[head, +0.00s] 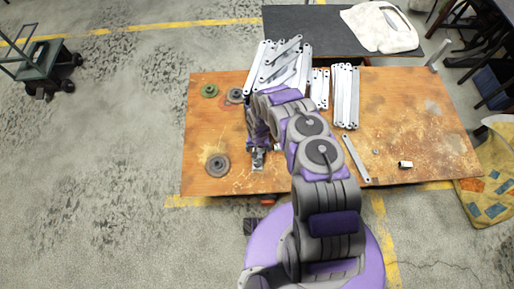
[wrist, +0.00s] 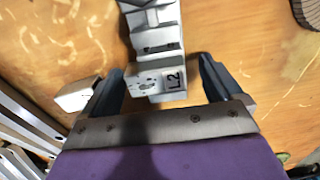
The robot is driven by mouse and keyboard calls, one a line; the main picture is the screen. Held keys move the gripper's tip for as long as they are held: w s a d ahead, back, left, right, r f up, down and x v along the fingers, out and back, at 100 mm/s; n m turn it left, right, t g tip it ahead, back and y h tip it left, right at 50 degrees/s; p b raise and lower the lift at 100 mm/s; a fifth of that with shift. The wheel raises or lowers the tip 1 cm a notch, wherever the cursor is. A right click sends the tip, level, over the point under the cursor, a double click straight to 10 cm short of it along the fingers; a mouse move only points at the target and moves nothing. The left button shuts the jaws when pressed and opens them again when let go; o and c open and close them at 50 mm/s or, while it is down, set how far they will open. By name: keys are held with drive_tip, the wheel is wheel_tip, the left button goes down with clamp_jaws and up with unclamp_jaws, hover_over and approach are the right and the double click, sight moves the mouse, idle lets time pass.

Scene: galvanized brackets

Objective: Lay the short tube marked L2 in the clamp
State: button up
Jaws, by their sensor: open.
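In the head view my gripper (head: 257,146) is low over the table and partly hidden by my arm. I cannot pick out the clamp for certain.
A small white block (wrist: 78,95) lies outside the left finger. Long brackets (head: 345,95) are stacked at the back; one loose bracket (head: 356,158) lies farther forward. A round disc (head: 217,165) is left of my gripper. A small white piece (head: 405,164) sits at the right.

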wheel_tip(320, 180, up, 17)
drive_tip(key=p, duration=0.5)
drive_tip(key=shift+r, duration=0.15)
drive_tip(key=shift+w+d, duration=0.1)
idle(0.4)
